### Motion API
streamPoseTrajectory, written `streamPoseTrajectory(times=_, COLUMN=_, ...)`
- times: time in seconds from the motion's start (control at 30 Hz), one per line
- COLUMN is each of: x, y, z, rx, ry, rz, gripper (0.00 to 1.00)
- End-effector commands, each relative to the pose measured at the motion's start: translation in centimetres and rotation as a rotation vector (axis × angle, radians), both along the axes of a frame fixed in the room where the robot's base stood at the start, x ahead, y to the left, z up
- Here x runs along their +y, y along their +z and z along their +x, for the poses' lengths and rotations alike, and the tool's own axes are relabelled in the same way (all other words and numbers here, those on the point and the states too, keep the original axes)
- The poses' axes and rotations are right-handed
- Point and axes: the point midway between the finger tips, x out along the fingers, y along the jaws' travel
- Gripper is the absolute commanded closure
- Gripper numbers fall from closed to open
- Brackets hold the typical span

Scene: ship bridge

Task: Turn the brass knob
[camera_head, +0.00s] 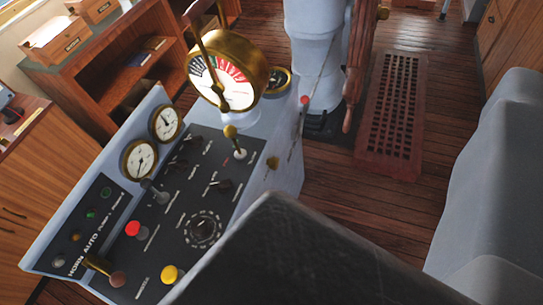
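Several brass parts show on the grey console, and I cannot tell for sure which one the task names. A small brass knob (272,163) sits at the right edge of the sloping panel. A brass ball (230,131) tops a short lever below the large brass telegraph dial (229,74). A brass handle with a brown end (104,270) lies at the panel's lower left. A dark, scuffed block (300,258) fills the bottom middle, close to the camera; it may be part of my gripper or arm. No fingertips show, and the block hides the panel's lower right.
A white column with a wooden wheel (361,55) stands behind. Grey seat-like shapes (503,170) fill the right.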

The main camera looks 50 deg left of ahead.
Motion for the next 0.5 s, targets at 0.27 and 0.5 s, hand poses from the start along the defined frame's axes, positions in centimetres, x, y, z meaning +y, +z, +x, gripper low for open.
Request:
streamPoseTrajectory(times=0.27, x=0.2, y=-0.3, z=0.6, rx=0.012, ry=0.003, rz=0.02, gripper=0.41)
streamPoseTrajectory(times=0.5, x=2.9, y=-4.4, z=6.0, rx=0.146, ry=0.026, rz=0.209, gripper=0.41)
